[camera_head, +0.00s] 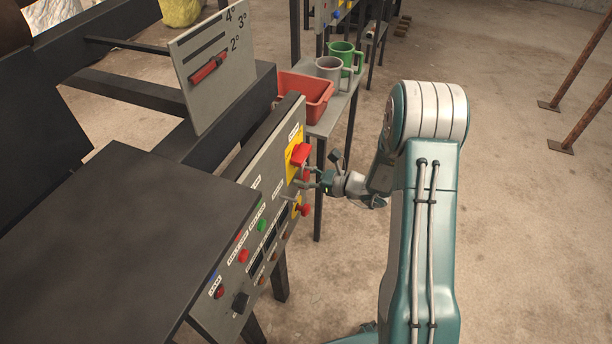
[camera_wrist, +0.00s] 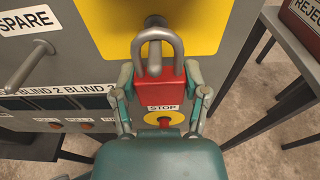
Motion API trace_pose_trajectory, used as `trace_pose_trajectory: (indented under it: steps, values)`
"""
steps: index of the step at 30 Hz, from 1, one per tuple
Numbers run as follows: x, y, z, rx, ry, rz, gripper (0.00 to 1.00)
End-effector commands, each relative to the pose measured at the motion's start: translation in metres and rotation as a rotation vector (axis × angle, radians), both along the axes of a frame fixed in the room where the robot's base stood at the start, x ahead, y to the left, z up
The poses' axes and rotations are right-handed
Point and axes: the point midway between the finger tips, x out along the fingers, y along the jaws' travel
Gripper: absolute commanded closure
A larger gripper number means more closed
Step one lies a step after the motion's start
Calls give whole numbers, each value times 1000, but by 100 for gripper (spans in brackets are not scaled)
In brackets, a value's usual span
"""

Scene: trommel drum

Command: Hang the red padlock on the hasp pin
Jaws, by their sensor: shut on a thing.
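The red padlock (camera_wrist: 158,90) is held upright between the two fingers of my gripper (camera_wrist: 160,84), with its grey shackle (camera_wrist: 177,52) upward. In the head view the padlock (camera_head: 300,154) is at the yellow plate on the control panel, with my gripper (camera_head: 314,178) just beside it. The grey hasp pin (camera_wrist: 154,57) lines up with the shackle opening in the wrist view. Its base shows above the shackle's arch and its rounded end shows inside the loop. I cannot tell whether the pin passes through the shackle or only lies behind it.
A second grey peg (camera_wrist: 29,62) sticks out under the SPARE label. A red stop button (camera_head: 304,209) is below the padlock. A red bin (camera_head: 318,104), a grey mug (camera_head: 329,70) and a green mug (camera_head: 346,56) stand on the side table.

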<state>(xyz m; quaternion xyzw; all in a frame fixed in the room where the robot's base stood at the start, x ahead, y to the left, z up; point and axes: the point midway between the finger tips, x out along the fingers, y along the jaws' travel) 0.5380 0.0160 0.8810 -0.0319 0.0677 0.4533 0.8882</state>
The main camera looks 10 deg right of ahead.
Motion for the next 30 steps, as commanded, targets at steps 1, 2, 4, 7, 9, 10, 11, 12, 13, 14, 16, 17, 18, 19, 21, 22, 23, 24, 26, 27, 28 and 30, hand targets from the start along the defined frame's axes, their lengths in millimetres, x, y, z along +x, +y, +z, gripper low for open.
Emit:
trace_pose_trajectory:
  steps: [1, 2, 4, 7, 9, 10, 11, 12, 13, 14, 16, 17, 18, 19, 21, 22, 23, 24, 26, 27, 28, 30]
  values:
    - [0, 0, 0, -1, -1, 0, 96]
    - [0, 0, 0, 0, 0, 0, 96]
    - [0, 0, 0, 0, 0, 0, 96]
    - [0, 0, 0, 0, 0, 0, 96]
    - [0, 0, 0, 0, 0, 0, 96]
    - [0, 0, 0, 0, 0, 0, 96]
    - [0, 0, 0, 0, 0, 0, 96]
    - [0, 0, 0, 0, 0, 0, 96]
    - [0, 0, 0, 0, 0, 0, 96]
    - [0, 0, 0, 0, 0, 0, 96]
    - [0, 0, 0, 0, 0, 0, 20]
    - [0, 0, 0, 0, 0, 0, 6]
    - [0, 0, 0, 0, 0, 0, 2]
    - [0, 0, 0, 0, 0, 0, 2]
    - [0, 0, 0, 0, 0, 0, 2]
    - [0, 0, 0, 0, 0, 0, 2]
    - [0, 0, 0, 0, 0, 0, 2]
    - [0, 0, 0, 0, 0, 0, 2]
    - [0, 0, 0, 0, 0, 0, 2]
    - [0, 0, 0, 0, 0, 0, 2]
    - [0, 0, 0, 0, 0, 0, 2]
    - [0, -1, 0, 0, 0, 0, 2]
